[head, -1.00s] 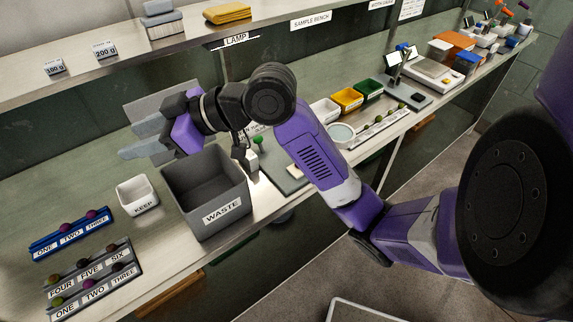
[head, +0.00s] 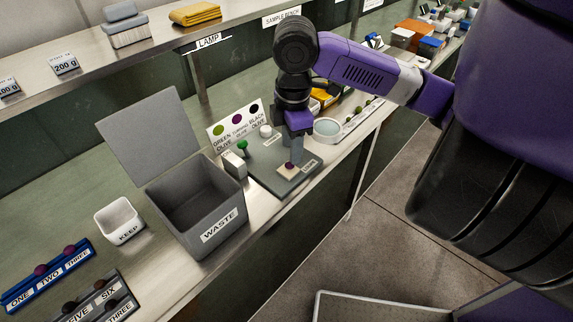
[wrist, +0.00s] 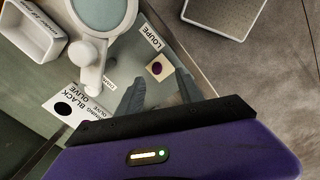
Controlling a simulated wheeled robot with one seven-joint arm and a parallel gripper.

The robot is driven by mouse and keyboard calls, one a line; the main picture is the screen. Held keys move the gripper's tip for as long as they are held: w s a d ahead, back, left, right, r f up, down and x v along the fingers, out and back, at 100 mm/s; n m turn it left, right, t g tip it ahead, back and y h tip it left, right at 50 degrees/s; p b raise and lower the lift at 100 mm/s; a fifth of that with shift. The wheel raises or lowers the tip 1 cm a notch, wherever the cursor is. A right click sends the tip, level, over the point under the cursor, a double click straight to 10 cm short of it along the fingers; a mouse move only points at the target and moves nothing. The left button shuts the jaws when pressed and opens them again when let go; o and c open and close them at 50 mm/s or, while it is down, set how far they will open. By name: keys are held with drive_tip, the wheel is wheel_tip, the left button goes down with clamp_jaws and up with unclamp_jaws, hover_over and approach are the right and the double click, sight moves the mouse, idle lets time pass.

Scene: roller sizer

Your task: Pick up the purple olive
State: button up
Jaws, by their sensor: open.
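A dark purple olive (head: 290,166) sits on a small cream pad (head: 285,174) on the grey board at the bench's front edge. The olive also shows in the wrist view (wrist: 157,68), on its pad just beyond the fingertips. My gripper (head: 296,150) points down above the olive. In the wrist view my gripper (wrist: 158,88) has its two fingers apart with nothing between them. In the head view the fingers overlap, so the exact gap to the olive cannot be told.
A waste bin (head: 168,201) with a raised lid and a white KEEP tub (head: 110,234) stand left of the board. An olive card (head: 214,146) and a green-topped item (head: 242,146) are close by. A loupe (wrist: 92,52) stands beside the pad. Other purplish olives sit in a blue rack (head: 22,295).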

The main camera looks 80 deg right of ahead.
sight(290, 166)
drive_tip(key=f, duration=0.5)
drive_tip(key=shift+w+d+f, duration=0.2)
drive_tip(key=shift+d+f, duration=0.15)
drive_tip(key=shift+d, duration=0.05)
drive_tip(key=shift+c, duration=0.3)
drive_tip(key=c, duration=0.8)
